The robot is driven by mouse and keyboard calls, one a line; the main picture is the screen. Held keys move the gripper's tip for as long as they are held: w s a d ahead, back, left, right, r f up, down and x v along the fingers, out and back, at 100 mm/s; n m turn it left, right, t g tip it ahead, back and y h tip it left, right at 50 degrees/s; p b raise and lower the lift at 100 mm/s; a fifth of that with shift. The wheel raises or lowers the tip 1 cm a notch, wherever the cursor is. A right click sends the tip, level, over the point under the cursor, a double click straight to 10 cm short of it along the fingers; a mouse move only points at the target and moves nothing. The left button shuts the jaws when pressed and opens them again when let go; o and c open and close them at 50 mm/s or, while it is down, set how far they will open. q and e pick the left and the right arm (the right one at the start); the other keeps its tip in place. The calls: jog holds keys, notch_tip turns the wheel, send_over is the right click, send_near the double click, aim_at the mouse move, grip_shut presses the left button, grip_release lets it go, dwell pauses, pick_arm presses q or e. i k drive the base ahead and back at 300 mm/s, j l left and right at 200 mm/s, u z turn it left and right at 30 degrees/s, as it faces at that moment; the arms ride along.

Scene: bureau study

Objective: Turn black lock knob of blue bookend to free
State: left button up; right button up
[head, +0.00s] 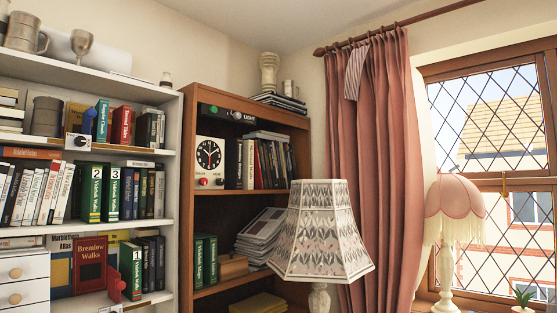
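The blue bookend (88,122) stands on the upper book shelf of the white bookcase, at the left of the view. The black lock knob (80,141) sits on a pale plate at the front of the shelf, just below the blue part. The knob is small in the picture, and I cannot tell which way it is turned. A yellowish book stands left of the bookend and a teal book right of it. Neither of my grippers shows in the head view.
A wooden rail (120,149) runs along that shelf's front edge. A red bookend-like piece (115,284) is on a lower shelf. A brown bookcase (245,95) with a clock (210,153) stands to the right. A patterned lampshade (320,235) stands in front of it.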

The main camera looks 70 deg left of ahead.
aim_at(80, 141)
jog(key=u, duration=3.4)
